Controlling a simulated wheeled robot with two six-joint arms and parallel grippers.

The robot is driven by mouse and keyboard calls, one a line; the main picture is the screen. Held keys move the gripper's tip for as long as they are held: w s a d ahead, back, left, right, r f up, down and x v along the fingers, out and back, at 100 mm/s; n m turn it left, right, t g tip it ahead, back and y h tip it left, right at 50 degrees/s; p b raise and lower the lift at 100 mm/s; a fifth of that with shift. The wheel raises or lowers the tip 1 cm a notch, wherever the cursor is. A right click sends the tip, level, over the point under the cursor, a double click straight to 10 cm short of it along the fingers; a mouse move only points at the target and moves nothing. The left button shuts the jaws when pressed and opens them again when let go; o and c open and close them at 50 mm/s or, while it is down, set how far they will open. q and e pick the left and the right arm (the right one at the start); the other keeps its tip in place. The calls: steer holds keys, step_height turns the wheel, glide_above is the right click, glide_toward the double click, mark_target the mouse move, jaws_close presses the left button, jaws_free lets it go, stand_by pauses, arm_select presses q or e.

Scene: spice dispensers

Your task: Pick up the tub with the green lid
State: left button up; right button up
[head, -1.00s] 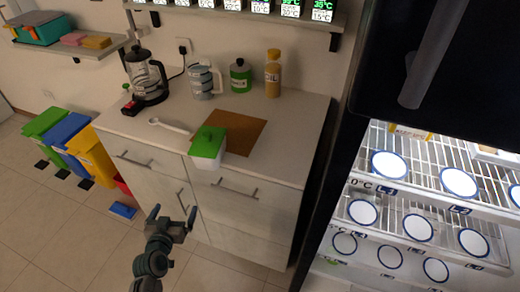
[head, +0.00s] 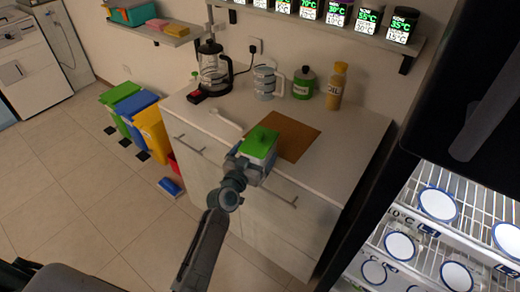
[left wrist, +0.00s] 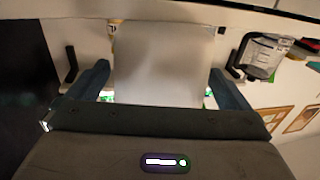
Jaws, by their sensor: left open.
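The tub with the green lid (head: 260,142) stands at the front edge of the cabinet top, by a brown board. My left gripper (head: 252,167) is at its front side, below the lid, and hides much of its pale body. In the left wrist view the tub's whitish wall (left wrist: 158,65) fills the space between the two open fingers of my left gripper (left wrist: 158,88). Gaps show on both sides, and bits of green show near the finger bases. My right gripper is not in view.
A white spoon (head: 226,118) lies left of the tub. A coffee maker (head: 214,70), a measuring jug (head: 265,82), a green jar (head: 304,83) and an oil bottle (head: 336,87) stand behind. The brown board (head: 298,136) is bare. An open lit fridge is at right.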

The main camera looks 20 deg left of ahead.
arm_select(q)
steer(key=shift+w+d+f, duration=0.1)
steer(key=shift+w+d, duration=0.05)
steer(key=shift+w, duration=1)
steer(key=shift+s, duration=0.1)
steer(key=c, duration=1.7)
